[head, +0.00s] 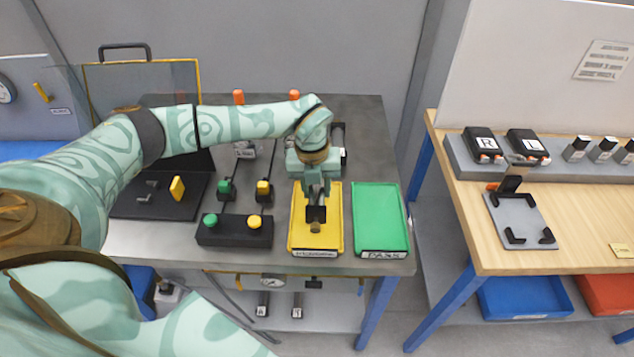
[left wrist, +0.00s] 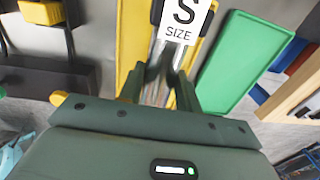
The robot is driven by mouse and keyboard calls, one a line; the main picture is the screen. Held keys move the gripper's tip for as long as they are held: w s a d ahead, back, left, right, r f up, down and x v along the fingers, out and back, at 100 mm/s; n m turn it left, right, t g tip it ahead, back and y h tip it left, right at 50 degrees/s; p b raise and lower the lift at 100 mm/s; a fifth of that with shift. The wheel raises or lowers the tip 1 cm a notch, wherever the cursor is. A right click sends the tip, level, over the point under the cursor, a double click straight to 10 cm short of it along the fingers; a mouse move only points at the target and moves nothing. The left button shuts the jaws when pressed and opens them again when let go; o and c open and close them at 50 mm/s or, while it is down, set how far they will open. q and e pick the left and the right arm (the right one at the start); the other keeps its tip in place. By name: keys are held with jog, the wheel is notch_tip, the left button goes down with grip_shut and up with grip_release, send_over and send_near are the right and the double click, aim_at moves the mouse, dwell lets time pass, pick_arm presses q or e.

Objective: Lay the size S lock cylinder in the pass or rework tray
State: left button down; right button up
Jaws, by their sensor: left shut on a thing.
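My left gripper (head: 316,192) is shut on the size S lock cylinder (head: 315,226), above the yellow tray (head: 296,235). In the left wrist view, the cylinder's white label (left wrist: 184,18) reads "S SIZE", and the cylinder's metal part shows between the fingers. I cannot tell whether the cylinder touches the tray floor. The yellow tray's front label is hard to read. The green tray (head: 379,215), labelled PASS, lies empty to its right; it also shows in the left wrist view (left wrist: 243,62). My right gripper is not in view.
A black button box (head: 235,231) with green and yellow buttons stands left of the yellow tray. Levers with green and yellow blocks (head: 263,190) are behind it. A wooden bench (head: 480,230) with a grey fixture plate (head: 522,220) stands right, across a gap.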

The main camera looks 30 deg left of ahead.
aim_at(317, 198)
pick_arm(q)
jog(key=shift+f+b, duration=0.85)
jog(key=shift+f, duration=1)
jog(key=c, duration=0.9)
grip_release()
jog(key=shift+s+f, duration=0.15)
notch_tip(317, 198, up, 16)
jog(key=a+p, duration=0.1)
jog(key=p, duration=0.1)
jog(key=shift+s+r+p, duration=0.2)
jog(key=shift+r+p, duration=0.05)
jog(key=shift+p, duration=0.1)
